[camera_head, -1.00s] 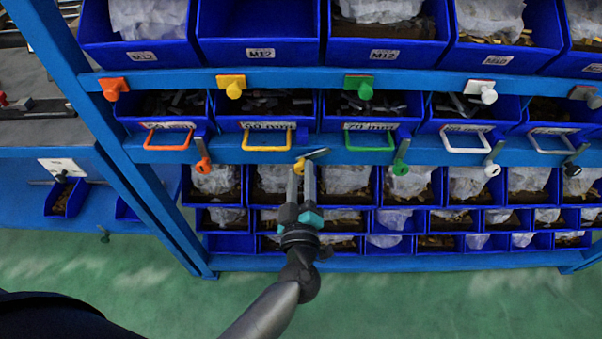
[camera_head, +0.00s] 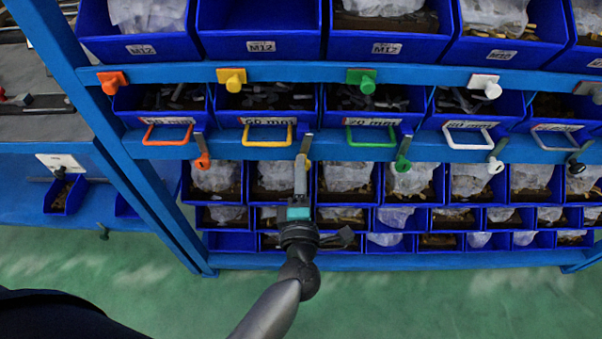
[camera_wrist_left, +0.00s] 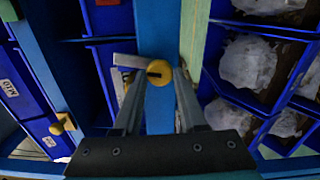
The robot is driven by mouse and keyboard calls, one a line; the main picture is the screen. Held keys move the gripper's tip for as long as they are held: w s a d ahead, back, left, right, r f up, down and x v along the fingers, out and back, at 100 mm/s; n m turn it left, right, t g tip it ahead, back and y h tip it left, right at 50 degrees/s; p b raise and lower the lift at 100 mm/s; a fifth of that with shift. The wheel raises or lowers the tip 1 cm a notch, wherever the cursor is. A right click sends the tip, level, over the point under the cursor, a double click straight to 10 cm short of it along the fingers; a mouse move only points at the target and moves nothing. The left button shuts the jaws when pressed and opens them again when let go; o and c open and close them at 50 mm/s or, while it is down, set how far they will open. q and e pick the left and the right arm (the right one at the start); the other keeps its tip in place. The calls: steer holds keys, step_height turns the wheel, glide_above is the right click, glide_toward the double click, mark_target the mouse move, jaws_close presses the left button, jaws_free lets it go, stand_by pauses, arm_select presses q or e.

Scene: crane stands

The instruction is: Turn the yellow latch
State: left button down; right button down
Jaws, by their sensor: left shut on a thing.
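The yellow latch (camera_head: 308,164) is on the blue rail below the yellow-handled drawer. It is mostly hidden behind my gripper in the head view. Its grey metal bar (camera_head: 306,144) points up toward the drawer front. In the left wrist view the round yellow knob (camera_wrist_left: 158,72) shows between my fingertips, and the grey bar extends left from it. My left gripper (camera_head: 301,166) is shut on the yellow latch, one finger on each side; it also shows in the left wrist view (camera_wrist_left: 159,95). The yellow drawer handle (camera_head: 268,134) is just above and left. My right gripper is not in view.
Similar orange (camera_head: 202,163), green (camera_head: 403,163), white (camera_head: 495,165) and black (camera_head: 577,168) latches line the same rail. A yellow knob (camera_head: 233,80) sits on the upper rail. Blue bins with bagged parts fill the shelves below. Green floor lies in front.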

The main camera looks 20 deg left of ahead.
arm_select(q)
steer(key=shift+n, duration=0.6)
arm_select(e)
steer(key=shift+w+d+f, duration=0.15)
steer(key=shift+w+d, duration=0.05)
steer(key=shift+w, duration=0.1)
arm_select(q)
steer(key=shift+n, duration=0.3)
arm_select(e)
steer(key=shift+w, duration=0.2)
arm_select(q)
steer(key=shift+c, duration=2.3)
jaws_free()
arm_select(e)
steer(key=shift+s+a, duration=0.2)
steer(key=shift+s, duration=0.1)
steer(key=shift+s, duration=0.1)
